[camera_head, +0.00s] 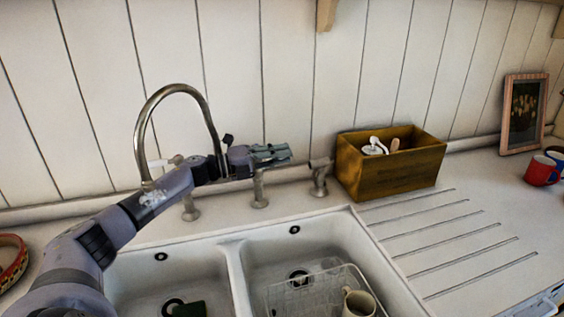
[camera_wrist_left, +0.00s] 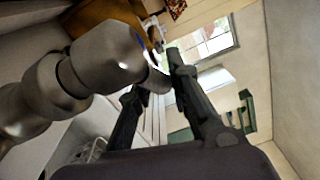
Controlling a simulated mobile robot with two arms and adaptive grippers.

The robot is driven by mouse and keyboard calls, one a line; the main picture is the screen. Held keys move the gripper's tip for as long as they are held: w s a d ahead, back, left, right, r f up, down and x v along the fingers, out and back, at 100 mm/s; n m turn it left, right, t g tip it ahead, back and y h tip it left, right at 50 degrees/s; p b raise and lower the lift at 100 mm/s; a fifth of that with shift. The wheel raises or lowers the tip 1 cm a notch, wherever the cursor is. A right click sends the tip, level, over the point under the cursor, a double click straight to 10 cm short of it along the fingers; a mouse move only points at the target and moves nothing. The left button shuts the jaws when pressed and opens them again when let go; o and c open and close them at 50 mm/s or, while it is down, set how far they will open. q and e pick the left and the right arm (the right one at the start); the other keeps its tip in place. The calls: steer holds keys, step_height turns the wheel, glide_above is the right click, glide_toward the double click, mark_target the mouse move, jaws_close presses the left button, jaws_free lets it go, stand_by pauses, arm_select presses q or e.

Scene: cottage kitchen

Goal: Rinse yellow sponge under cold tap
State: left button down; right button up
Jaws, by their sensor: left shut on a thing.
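No yellow sponge shows in either view. My left gripper (camera_head: 270,154) reaches over the back of the sink, its fingers pointing right toward the right-hand metal tap (camera_head: 320,175). In the left wrist view the rounded metal tap handle (camera_wrist_left: 105,65) is very close, its narrow end between the fingers of my left gripper (camera_wrist_left: 160,80), which is shut on it. The curved spout (camera_head: 180,92) rises behind my left arm. No running water shows. The head view does not show which tap is cold. My right gripper is not in view.
The right basin (camera_head: 340,245) holds a wire rack (camera_head: 300,296) and a cream mug (camera_head: 358,303). A wooden box (camera_head: 390,178) stands just right of the tap. The ribbed drainboard (camera_head: 455,240) is clear.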

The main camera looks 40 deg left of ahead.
arm_select(q)
steer(key=shift+s+h, duration=0.1)
steer(key=shift+h, duration=0.2)
steer(key=c, duration=1.5)
jaws_free()
